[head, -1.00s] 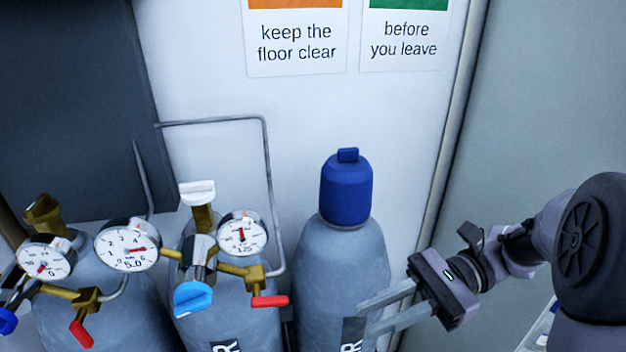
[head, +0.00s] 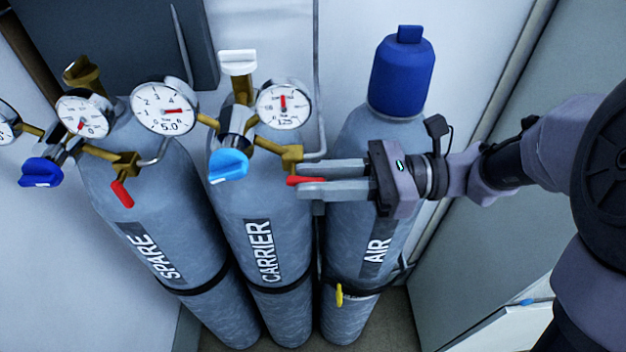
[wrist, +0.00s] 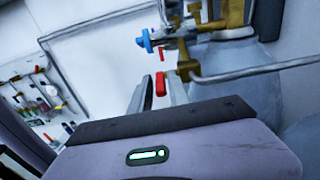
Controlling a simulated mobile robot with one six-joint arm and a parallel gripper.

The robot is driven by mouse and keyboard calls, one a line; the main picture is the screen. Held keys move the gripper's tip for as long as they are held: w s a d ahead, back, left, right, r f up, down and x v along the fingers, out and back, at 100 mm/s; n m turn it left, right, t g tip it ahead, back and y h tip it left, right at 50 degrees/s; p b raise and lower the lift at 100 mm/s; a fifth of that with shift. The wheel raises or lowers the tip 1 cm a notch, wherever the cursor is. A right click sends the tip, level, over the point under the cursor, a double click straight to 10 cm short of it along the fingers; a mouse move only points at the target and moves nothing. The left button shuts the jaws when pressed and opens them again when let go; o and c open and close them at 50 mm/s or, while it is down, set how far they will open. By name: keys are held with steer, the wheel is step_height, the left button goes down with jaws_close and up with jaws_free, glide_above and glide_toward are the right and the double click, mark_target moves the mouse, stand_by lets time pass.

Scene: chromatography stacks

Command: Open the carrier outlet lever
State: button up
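The carrier outlet lever (head: 303,181) is a small red handle on the brass outlet at the right of the CARRIER cylinder's (head: 265,205) regulator. It points sideways to the right in the head view. My gripper (head: 299,181) comes in from the right with its two fingers open. The lever lies across the gap between the fingertips. In the wrist view the red lever (wrist: 160,84) shows between the fingers, closer to the right one. Whether either finger touches it I cannot tell.
The SPARE cylinder (head: 150,215) stands left with its own red lever (head: 122,193) hanging down. The AIR cylinder (head: 350,225) with a blue cap (head: 402,75) stands right, behind my gripper. A pressure gauge (head: 284,105) and blue knob (head: 228,165) sit close by. A thin pipe (head: 316,80) runs up the wall.

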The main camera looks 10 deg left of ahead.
steer(key=shift+s+a, duration=0.1)
steer(key=shift+a, duration=0.2)
jaws_close()
steer(key=shift+r+h+p, duration=0.3)
steer(key=shift+r+p, duration=0.15)
steer(key=shift+p, duration=0.6)
steer(key=shift+r+p, duration=0.15)
steer(key=shift+p, duration=0.65)
steer(key=shift+f+t+h+p, duration=0.2)
steer(key=shift+t+h+p, duration=0.1)
steer(key=shift+h+p, duration=0.3)
steer(key=shift+f, duration=0.15)
jaws_free()
